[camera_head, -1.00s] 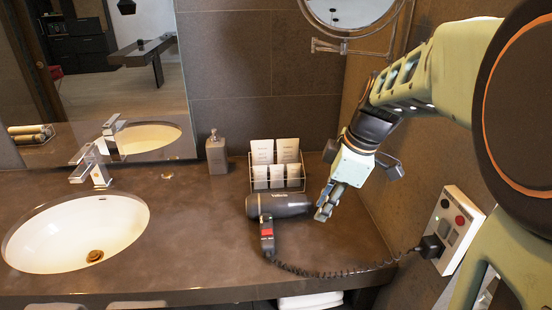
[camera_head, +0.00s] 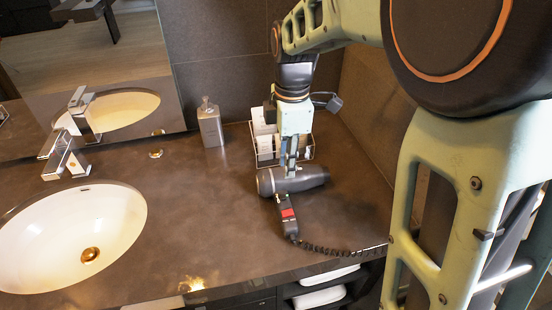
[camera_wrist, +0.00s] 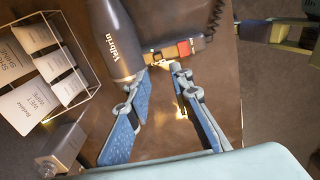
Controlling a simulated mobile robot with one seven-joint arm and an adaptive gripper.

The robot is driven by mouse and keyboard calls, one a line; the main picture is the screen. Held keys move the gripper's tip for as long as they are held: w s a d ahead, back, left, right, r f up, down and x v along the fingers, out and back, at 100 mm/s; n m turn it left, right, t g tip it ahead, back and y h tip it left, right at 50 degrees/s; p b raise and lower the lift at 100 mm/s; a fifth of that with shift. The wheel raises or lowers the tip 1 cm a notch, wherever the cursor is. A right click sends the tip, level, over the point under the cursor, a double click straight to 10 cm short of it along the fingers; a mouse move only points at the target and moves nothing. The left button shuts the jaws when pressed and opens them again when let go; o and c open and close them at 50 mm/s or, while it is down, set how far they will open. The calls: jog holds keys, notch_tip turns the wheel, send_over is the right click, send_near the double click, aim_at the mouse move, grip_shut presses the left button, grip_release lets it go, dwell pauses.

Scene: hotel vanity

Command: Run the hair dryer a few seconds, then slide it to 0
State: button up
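The black hair dryer (camera_head: 308,178) lies on its side on the dark counter. Its handle (camera_head: 290,228) points toward the front edge and carries a red switch (camera_head: 287,212). In the wrist view the dryer's body (camera_wrist: 110,40) is at upper left, with the handle (camera_wrist: 204,43) and red switch (camera_wrist: 184,48) to its right. My gripper (camera_head: 290,172) is over the dryer near where body and handle meet. In the wrist view my gripper (camera_wrist: 161,70) has its two fingers apart and nothing between them, tips close to the handle's base. Contact cannot be told. The switch's setting is unreadable.
A wire rack of white packets (camera_head: 265,148) stands just behind the dryer, partly hidden by my gripper. A soap dispenser (camera_head: 210,123) and the sink (camera_head: 80,225) are to the left. A coiled cord (camera_head: 340,250) runs right from the handle. The counter between sink and dryer is clear.

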aim_at(283, 196)
jog(key=f, duration=1)
jog(key=shift+w+a+f, duration=0.3)
jog(key=shift+a+f, duration=0.05)
jog(key=shift+f, duration=0.05)
grip_shut()
